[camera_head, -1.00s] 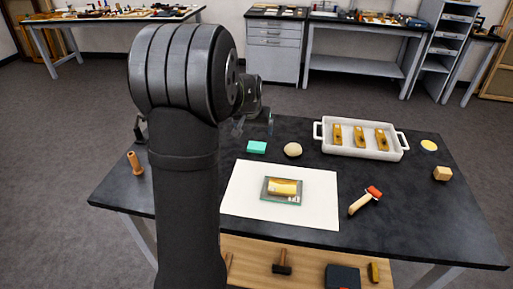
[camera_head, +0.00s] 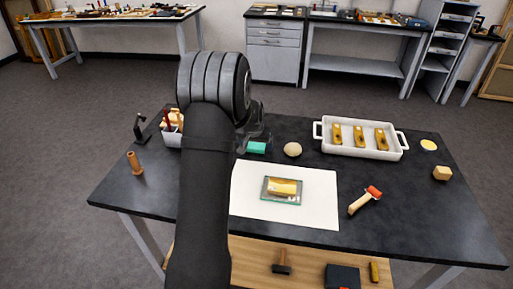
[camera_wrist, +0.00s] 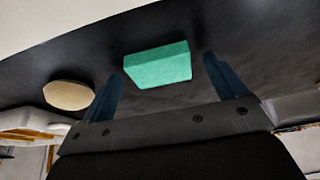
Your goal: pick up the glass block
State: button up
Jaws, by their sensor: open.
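A clear glass block (camera_head: 267,196) with greenish edges lies on the white sheet at the middle of the table. A golden piece (camera_head: 284,187) shows on or in it; I cannot tell which. My gripper (camera_head: 252,140) is partly hidden by my arm, behind and left of the glass block, near the teal block (camera_head: 256,148). In the wrist view my gripper (camera_wrist: 162,67) is open and empty. The teal block (camera_wrist: 158,65) shows beyond and between its fingers. The glass block is not clearly seen in the wrist view.
The white sheet (camera_head: 310,215) lies flat. A pale round thing (camera_head: 292,149) and a white tray (camera_head: 362,151) with several golden pieces stand at the back. A red-ended tool (camera_head: 361,200) lies right. A wooden peg (camera_head: 135,163) and a container (camera_head: 171,135) stand left.

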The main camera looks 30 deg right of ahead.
jog(key=shift+f, duration=0.1)
jog(key=c, duration=1.1)
jog(key=shift+c, duration=0.2)
